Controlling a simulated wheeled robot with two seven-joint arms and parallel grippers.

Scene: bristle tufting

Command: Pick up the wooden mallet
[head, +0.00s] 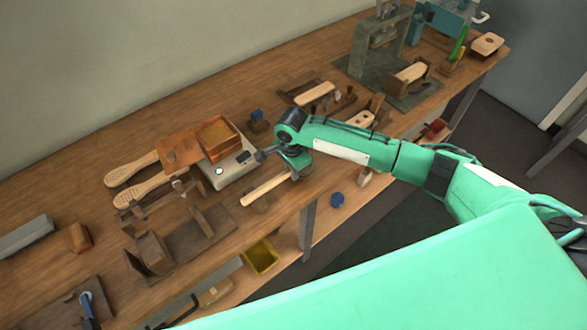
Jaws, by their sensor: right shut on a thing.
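The wooden mallet shows as a pale round handle (265,187) near the front edge of the workbench, to the right of the grey scale. The handle slants from lower left up to my right gripper (295,172). My right gripper is shut on the mallet at the handle's upper right end. The gripper and wrist cover that end, so the mallet's head and the fingertips are hard to make out. I cannot tell whether the mallet is lifted clear of the bench. My left gripper is not in view.
The grey scale (241,170) carries an orange-brown wooden tray (219,137). Paddle-shaped wooden brush blanks (131,171) lie left of it. A wooden fixture (150,252) stands at the front left. A press (357,62) stands at the far right. A yellow bin (262,257) sits below the bench edge.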

